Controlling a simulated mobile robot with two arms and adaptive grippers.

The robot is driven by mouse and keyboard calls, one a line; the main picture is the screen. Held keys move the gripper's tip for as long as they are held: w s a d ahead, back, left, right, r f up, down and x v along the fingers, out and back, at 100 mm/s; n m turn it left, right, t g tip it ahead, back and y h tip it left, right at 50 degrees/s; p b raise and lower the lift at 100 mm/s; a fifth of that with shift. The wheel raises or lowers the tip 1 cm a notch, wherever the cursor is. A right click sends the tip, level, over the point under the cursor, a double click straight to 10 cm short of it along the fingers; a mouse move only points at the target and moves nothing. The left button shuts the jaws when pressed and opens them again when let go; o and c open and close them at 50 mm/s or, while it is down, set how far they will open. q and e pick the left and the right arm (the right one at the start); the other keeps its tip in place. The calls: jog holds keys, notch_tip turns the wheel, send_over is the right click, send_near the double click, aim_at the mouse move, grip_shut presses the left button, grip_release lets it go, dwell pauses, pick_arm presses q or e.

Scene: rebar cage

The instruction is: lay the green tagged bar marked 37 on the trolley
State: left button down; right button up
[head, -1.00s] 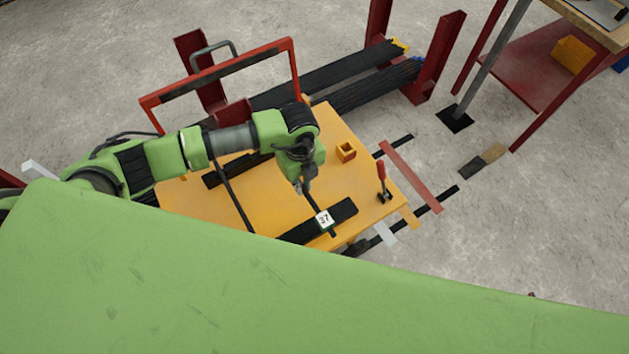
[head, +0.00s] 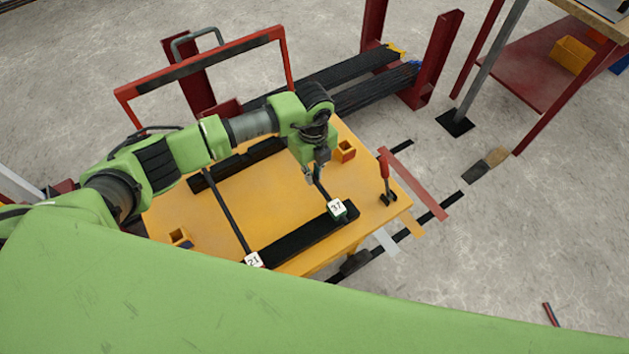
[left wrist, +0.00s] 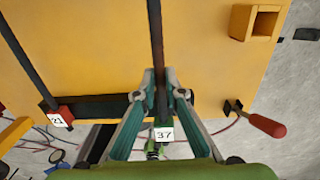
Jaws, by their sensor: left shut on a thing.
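The bar marked 37 is a thin dark bar with a green tag (head: 338,209) and white number plate; its tag also shows in the left wrist view (left wrist: 164,134). My left gripper (head: 312,177) is shut on this bar, with a finger on either side of it in the left wrist view (left wrist: 160,92). The yellow trolley (head: 280,190) lies beneath. The tag end is over the trolley's near black strip (head: 305,235); I cannot tell whether the bar touches it. My right gripper is not in view.
A bar marked 21 (head: 228,215) lies across the trolley to the left, with a red tag (left wrist: 63,113). An orange box (head: 344,151) and a red-handled tool (head: 385,175) are on the right side. A red handle frame (head: 200,62) rises behind.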

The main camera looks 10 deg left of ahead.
pick_arm(q)
jog(key=shift+w+d+f+b, duration=0.1)
jog(key=shift+w+f+b, duration=0.15)
jog(key=shift+b, duration=0.1)
notch_tip(320, 180, down, 3)
jog(key=b, duration=0.3)
jog(key=shift+w+d+f, duration=0.1)
jog(key=shift+w+f, duration=0.05)
jog(key=shift+f, duration=0.05)
jog(key=shift+r, duration=0.1)
jog(key=c, duration=2.5)
grip_release()
jog(key=shift+f, duration=0.25)
jog(key=o, duration=0.4)
jog(key=shift+r, duration=0.1)
